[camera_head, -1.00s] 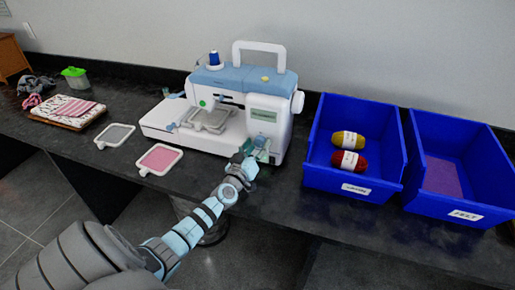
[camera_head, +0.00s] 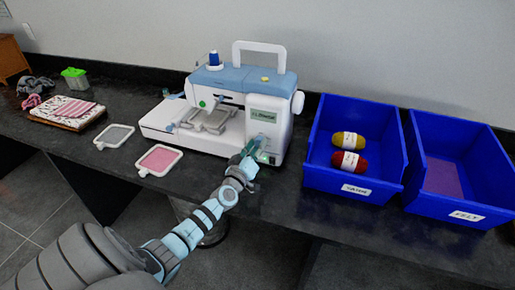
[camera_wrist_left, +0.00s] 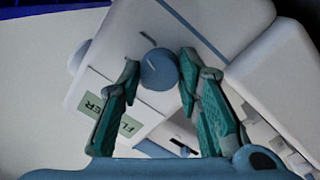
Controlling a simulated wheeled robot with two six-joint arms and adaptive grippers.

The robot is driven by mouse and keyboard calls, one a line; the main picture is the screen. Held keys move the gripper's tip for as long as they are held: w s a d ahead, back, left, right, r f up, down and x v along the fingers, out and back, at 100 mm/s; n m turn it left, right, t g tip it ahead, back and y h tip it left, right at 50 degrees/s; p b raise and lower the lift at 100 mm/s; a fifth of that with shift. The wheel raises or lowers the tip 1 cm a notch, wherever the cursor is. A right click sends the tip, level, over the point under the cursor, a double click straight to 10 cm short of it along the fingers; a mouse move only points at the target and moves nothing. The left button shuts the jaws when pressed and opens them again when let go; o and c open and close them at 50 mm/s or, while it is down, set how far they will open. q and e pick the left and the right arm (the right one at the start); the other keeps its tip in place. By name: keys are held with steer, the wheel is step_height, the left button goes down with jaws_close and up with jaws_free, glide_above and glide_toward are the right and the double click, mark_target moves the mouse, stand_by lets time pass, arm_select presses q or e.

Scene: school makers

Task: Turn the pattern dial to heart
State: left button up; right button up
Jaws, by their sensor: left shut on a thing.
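The white and blue sewing machine (camera_head: 238,110) stands on the dark counter in the head view. Its small green display (camera_head: 264,117) is too blurred to read there. My left gripper (camera_head: 257,147) is at the front right of the machine, below the display. In the left wrist view the round blue pattern dial (camera_wrist_left: 159,70) sits between the fingertips of my left gripper (camera_wrist_left: 160,76), which is shut on it. A pale green label (camera_wrist_left: 129,124) shows the letters "FL" and "ER", with a finger hiding its middle. Short ticks show near the dial. My right gripper is not in view.
Two blue bins stand to the right, one with yarn (camera_head: 313,170) and one with felt (camera_head: 411,195). A grey hoop (camera_head: 114,135) and a pink hoop (camera_head: 159,160) lie front left of the machine. A tray with folded cloth (camera_head: 68,112) is further left.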

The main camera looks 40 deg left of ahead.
arm_select(q)
steer(key=n+b, duration=0.1)
steer(key=n, duration=0.8)
steer(key=shift+d+n+y, duration=0.1)
steer(key=shift+n+y, duration=0.2)
steer(key=shift+n, duration=0.1)
steer(key=o, duration=1.1)
steer(key=shift+o, duration=0.2)
steer(key=shift+s+f, duration=0.1)
steer(key=v, duration=1.1)
steer(key=shift+s+f, duration=0.15)
steer(key=shift+s, duration=0.25)
steer(key=shift+d, duration=0.1)
